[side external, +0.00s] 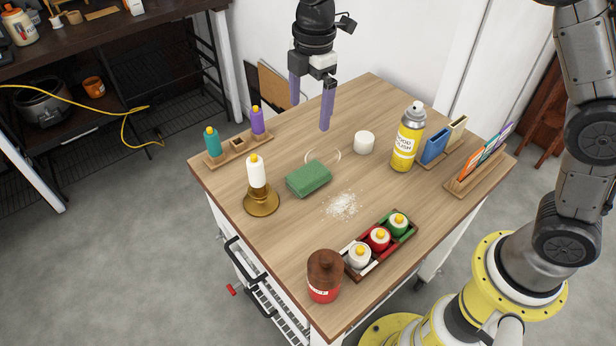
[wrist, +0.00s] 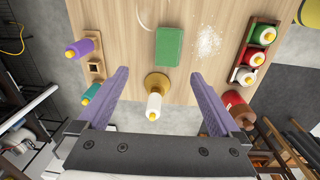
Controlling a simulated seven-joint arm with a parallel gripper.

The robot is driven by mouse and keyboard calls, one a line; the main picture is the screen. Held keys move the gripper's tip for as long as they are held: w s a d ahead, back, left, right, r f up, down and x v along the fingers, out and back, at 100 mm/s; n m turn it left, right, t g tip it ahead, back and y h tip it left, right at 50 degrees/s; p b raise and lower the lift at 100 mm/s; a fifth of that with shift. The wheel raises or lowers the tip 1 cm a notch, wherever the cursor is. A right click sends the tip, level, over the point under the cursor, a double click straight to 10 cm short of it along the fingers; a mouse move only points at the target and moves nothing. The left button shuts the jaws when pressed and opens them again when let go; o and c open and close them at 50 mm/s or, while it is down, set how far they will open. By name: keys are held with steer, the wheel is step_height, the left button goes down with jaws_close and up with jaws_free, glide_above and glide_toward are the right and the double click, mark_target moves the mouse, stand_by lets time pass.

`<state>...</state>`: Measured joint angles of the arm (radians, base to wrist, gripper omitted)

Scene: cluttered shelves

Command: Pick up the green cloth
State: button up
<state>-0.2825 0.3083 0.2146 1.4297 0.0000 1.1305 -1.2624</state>
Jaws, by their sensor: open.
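The green cloth (side external: 309,178) is a folded, thick rectangular pad lying flat on the wooden table near its middle. In the wrist view the green cloth (wrist: 169,46) lies beyond the fingertips, near the top centre. My gripper (side external: 311,110) has two purple fingers spread apart with nothing between them. It hangs above the far part of the table, clear of the cloth. In the wrist view my gripper (wrist: 160,80) frames a white bottle on a brass stand below, without touching it.
A white bottle on a brass holder (side external: 261,201) stands just left of the cloth. White powder (side external: 342,205) lies to its right. A spray can (side external: 408,137), white cup (side external: 364,142), bottle tray (side external: 405,238), brown-topped jar (side external: 324,276) and bottle rack (side external: 238,146) surround it.

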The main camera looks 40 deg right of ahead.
glide_above(307, 175)
steer(key=shift+g, duration=0.3)
steer(key=f, duration=1)
steer(key=shift+w+f, duration=0.25)
steer(key=shift+f, duration=0.1)
steer(key=shift+s+f, duration=0.2)
steer(key=shift+f, duration=2.8)
steer(key=c, duration=1.3)
steer(key=shift+r, duration=0.15)
